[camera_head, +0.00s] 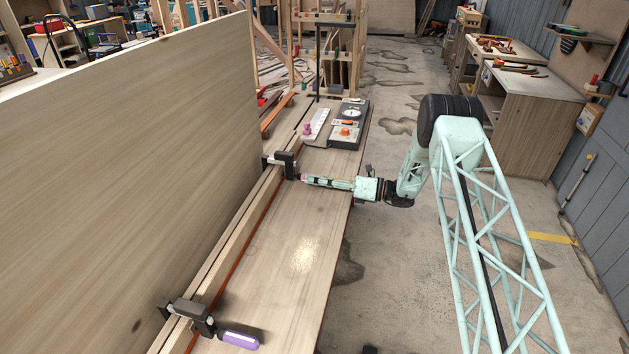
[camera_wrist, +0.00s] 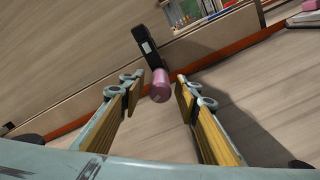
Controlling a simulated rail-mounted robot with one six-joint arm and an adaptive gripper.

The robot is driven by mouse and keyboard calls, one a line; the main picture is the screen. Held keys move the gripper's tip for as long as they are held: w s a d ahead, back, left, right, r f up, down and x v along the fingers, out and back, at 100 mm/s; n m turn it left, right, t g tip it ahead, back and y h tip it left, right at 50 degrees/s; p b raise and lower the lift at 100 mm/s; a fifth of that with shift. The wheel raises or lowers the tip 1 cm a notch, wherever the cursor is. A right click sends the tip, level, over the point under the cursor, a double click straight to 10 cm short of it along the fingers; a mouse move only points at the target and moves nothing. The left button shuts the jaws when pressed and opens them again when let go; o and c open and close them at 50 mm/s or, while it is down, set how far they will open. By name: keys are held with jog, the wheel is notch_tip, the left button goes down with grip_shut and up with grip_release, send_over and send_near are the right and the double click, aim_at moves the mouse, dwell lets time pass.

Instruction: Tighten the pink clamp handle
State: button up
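The pink clamp handle (camera_wrist: 160,86) shows in the wrist view between and just beyond my two fingertips, its round end facing me. The black clamp body (camera_wrist: 149,47) sits on the wooden rail behind it. My gripper (camera_wrist: 163,84) is open, with a finger on each side of the handle and visible gaps at both sides. In the head view, my gripper (camera_head: 305,180) reaches left over the bench to the far clamp (camera_head: 284,164). The pink handle is mostly hidden there by the gripper. A second clamp (camera_head: 189,315) with a purple handle (camera_head: 239,339) is at the near end of the rail.
A tall wooden panel (camera_head: 130,130) stands along the left side of the bench (camera_head: 290,250). A black device with orange knobs (camera_head: 348,125) and a light strip with a pink knob (camera_head: 315,124) lie beyond my gripper. The bench top nearer the camera is mostly clear.

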jog(key=shift+d, duration=0.1)
jog(key=shift+s+d, duration=0.35)
jog(key=shift+d, duration=1.6)
jog(key=shift+s+d, duration=0.35)
jog(key=shift+d, duration=1.55)
jog(key=shift+s+d, duration=0.35)
jog(key=shift+d, duration=1.6)
